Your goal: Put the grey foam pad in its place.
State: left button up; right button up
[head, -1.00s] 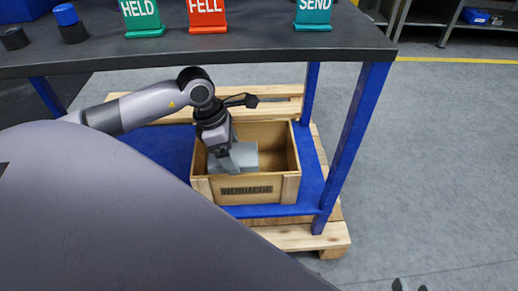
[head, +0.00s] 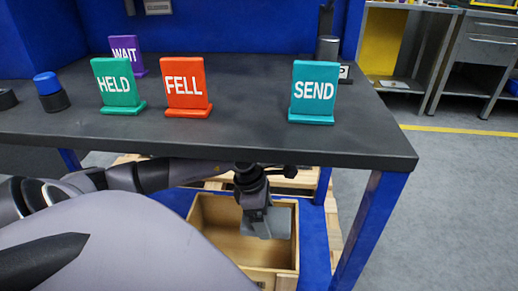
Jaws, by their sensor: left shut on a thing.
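The grey foam pad (head: 276,222) is a light grey piece at the right side of the open wooden crate (head: 208,256). My left gripper (head: 257,222) reaches in under the tabletop and points down, shut on the pad. The gripper covers the pad's left part. The pad overlaps the crate's back and right inside walls in the picture; I cannot tell how high it is above the crate floor. My right gripper is not in view.
A dark tabletop (head: 230,137) overhangs the crate, with blue legs (head: 368,228). On it stand the HELD (head: 117,85), FELL (head: 186,86), SEND (head: 314,91) and WAIT (head: 126,52) signs. The crate sits on a blue lower shelf (head: 314,245). Open floor lies right.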

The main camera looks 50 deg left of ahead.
pick_arm(q)
notch_tip(320, 180, down, 11)
jog(key=b, duration=0.3)
jog(key=shift+f+b, duration=0.3)
jog(key=shift+f, duration=0.3)
jog(key=shift+f+b, duration=0.8)
jog(key=shift+f, duration=1.25)
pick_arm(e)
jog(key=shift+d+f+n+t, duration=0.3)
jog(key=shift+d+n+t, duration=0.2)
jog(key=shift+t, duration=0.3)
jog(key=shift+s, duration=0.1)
